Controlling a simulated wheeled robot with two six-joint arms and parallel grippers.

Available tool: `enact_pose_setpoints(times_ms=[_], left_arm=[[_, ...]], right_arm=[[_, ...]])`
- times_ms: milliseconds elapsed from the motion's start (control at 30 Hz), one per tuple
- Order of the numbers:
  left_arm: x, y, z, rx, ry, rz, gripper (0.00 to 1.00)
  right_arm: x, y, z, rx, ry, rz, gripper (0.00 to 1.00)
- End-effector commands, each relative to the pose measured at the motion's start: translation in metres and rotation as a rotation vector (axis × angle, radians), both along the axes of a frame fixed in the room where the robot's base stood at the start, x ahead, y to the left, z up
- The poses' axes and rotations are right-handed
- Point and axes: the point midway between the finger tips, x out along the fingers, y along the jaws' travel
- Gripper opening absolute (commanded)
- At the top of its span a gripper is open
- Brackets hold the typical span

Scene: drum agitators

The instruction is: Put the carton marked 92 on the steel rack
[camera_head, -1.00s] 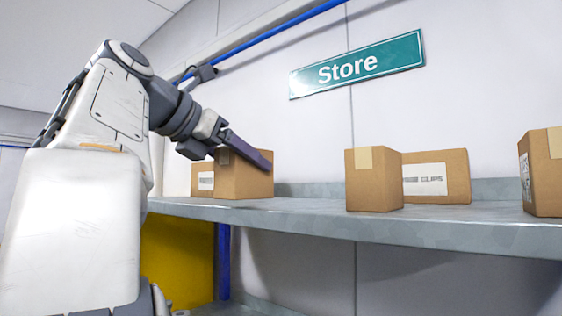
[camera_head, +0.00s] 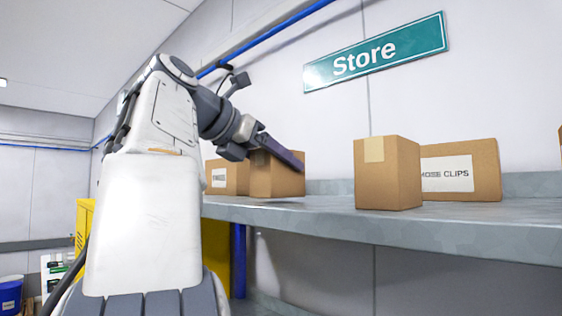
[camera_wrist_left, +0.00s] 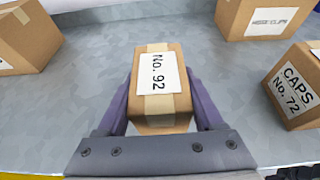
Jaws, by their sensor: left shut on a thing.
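The carton marked No. 92 (camera_wrist_left: 158,88) is a brown box with a white label and pale tape, seen from above in the left wrist view. My left gripper (camera_wrist_left: 160,112) is shut on it, with a purple finger along each side. In the head view the same carton (camera_head: 276,178) is at the shelf's left part, with the left gripper (camera_head: 285,155) over it. I cannot tell whether its base touches the grey metal shelf (camera_head: 420,228). My right gripper is in neither view. No rack marked as steel is clearly identifiable apart from this grey metal shelf.
A carton marked hose clips (camera_head: 462,172) and a plain-faced carton (camera_head: 390,175) stand to the right on the shelf. Another carton (camera_head: 225,178) is just left of No. 92. A carton marked Caps No. 72 (camera_wrist_left: 296,88) shows in the wrist view. Bare shelf lies between them.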

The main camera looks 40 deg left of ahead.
Motion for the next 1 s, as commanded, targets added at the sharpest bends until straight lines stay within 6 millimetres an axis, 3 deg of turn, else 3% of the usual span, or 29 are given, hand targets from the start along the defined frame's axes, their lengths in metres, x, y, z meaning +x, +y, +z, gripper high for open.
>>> enact_pose_setpoints(times_ms=[433,467,533,833,1000], left_arm=[[0.004,-0.007,-0.006,0.001,0.000,-0.012,0.02],[0.004,-0.007,-0.006,0.000,0.000,-0.012,0.72],[0.004,-0.007,-0.006,0.000,0.000,-0.012,0.99],[0.001,-0.005,-0.005,0.000,0.000,-0.010,1.00],[-0.015,-0.002,0.002,0.002,0.000,-0.004,1.00]], right_arm=[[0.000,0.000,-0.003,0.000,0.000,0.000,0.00],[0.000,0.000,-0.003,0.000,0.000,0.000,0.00],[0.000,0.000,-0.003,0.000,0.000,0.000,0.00],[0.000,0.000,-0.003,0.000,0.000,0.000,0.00],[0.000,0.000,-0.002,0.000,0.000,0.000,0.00]])
